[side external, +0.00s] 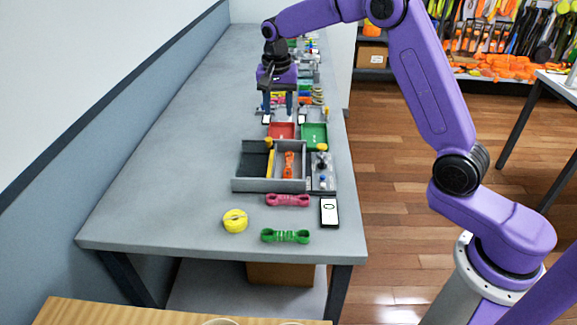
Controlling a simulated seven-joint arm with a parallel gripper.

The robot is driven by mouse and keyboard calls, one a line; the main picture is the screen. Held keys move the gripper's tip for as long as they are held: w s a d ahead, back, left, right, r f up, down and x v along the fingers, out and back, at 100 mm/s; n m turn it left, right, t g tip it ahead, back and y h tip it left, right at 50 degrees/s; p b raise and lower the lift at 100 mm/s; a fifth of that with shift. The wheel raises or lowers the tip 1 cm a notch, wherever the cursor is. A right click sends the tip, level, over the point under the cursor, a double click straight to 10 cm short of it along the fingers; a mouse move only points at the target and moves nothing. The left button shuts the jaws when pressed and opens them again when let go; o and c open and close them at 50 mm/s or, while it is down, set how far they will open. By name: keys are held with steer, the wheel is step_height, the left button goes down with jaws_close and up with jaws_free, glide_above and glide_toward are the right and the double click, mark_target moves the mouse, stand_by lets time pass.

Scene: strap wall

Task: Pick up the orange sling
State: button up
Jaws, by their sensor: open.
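The orange sling (289,164) is a small bundled strap. It lies upright in the picture inside the right compartment of a grey divided box (270,185) on the bench. My gripper (277,108) is above the bench, farther back than the box, pointing down over the area behind the red and green trays. It is open and apart from the sling. What lies directly between its fingers is too small to tell.
A pink sling (288,200), a green sling (285,236), a yellow roll (235,221) and a phone (329,211) lie in front of the box. Red (281,131) and green (314,135) trays sit behind it. The bench's left side (160,165) is clear.

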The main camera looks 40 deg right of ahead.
mark_target(288, 162)
steer(key=s, duration=0.4)
steer(key=f, duration=0.5)
steer(key=w+d+f, duration=0.1)
steer(key=f, duration=1.1)
steer(key=shift+w+d, duration=0.2)
steer(key=shift+w, duration=0.15)
jaws_close()
